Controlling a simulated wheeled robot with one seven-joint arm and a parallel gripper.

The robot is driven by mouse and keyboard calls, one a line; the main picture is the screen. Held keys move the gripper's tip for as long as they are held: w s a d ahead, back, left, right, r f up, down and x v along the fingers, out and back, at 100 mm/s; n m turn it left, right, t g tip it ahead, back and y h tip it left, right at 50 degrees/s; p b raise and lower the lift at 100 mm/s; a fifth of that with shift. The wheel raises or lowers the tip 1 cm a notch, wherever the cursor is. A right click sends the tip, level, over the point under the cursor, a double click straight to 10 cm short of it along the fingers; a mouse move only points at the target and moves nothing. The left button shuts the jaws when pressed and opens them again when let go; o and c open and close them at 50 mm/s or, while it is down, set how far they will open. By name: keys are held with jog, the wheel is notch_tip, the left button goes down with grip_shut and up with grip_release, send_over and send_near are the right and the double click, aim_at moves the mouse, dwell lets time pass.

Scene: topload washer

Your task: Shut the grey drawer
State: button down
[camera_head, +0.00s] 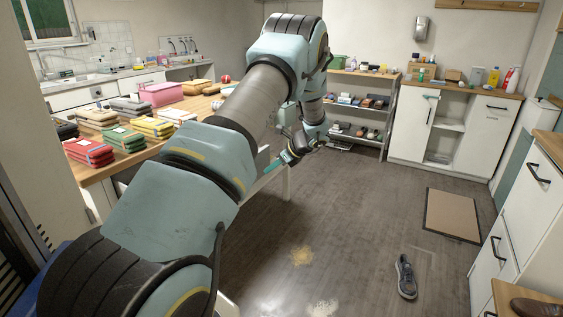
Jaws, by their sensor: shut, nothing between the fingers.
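No clearly grey drawer can be made out in the head view. White drawer fronts (490,252) with black handles stand at the right edge and look closed, though part of that unit is cut off by the frame. My gripper (272,168) hangs at the end of my arm near the picture's middle, with teal fingers pointing down-left. It is shut and empty, beside the right end of the wooden table and well apart from the drawer fronts. My arm hides part of the table and floor.
The wooden table (100,172) at left holds several folded cloth stacks. A white cabinet (457,150) at the back has an opening showing its inside. A mat (453,215) and a shoe (405,277) lie on the floor. The middle floor is otherwise clear, with pale spills.

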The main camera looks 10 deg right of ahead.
jog(key=shift+w+a, duration=0.65)
jog(key=shift+a, duration=0.25)
